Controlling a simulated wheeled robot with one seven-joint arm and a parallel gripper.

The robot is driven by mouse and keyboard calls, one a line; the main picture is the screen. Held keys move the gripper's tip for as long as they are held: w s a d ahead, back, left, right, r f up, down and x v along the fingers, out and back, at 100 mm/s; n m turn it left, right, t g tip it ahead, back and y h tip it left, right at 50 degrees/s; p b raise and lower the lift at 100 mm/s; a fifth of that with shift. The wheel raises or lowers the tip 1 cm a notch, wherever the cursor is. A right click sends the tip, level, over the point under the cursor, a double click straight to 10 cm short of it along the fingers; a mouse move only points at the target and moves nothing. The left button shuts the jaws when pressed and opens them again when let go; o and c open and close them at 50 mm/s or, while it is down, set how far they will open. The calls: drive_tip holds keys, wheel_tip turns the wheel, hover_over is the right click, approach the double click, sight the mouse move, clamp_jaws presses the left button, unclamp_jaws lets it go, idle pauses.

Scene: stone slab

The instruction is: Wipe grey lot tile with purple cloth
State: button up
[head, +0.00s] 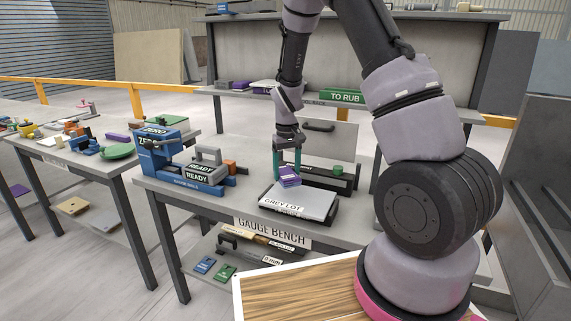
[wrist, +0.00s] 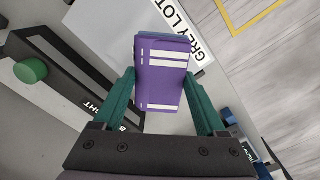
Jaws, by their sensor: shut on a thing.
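The grey lot tile (head: 312,202) is a flat light-grey slab with a white "GREY LOT" label on its front edge, on the gauge bench. The purple cloth (head: 289,177), a small folded block with white stripes, is at the tile's back left. My gripper (head: 288,166) points down there, its green fingers on both sides of the cloth. In the wrist view the cloth (wrist: 162,75) sits between the fingertips, with the tile (wrist: 108,30) and its label beyond it. I cannot tell whether the cloth touches the tile.
A blue zero gauge (head: 160,150) and a "READY" block (head: 200,170) stand left of the tile. A rear shelf bears a green "TO RUB" sign (head: 343,96). A side table (head: 70,152) holds several small objects.

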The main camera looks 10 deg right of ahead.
drive_tip(key=shift+r, duration=1.25)
